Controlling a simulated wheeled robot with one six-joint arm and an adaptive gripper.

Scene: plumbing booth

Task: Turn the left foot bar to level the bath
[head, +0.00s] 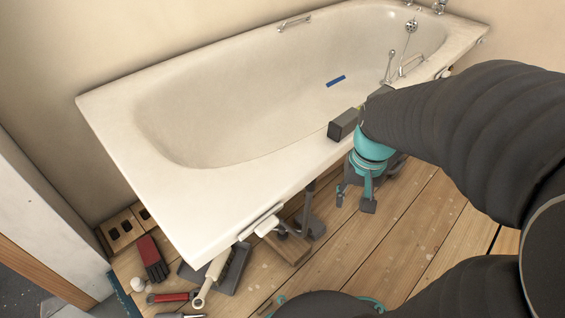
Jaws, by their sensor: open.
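The white bath (230,190) runs diagonally across the head view, its near long rim facing my arm. My gripper (354,200) is open and empty, with teal and dark fingers pointing down beside the near rim, over the floorboards. A dark upright post with a flat foot (311,222) stands under the near rim, just left of my gripper and apart from it. I cannot tell for sure whether this is the left foot bar. Most of the bath's underside is hidden by the rim. A short blue strip (335,81) lies inside the bath.
A wooden block (287,247) sits on the floor left of the post. A dark tray (232,272), a red-handled tool (172,297), a red and black glove-like item (152,258) and a drilled wooden block (121,230) crowd the lower left. The floorboards (415,225) right of my gripper are clear.

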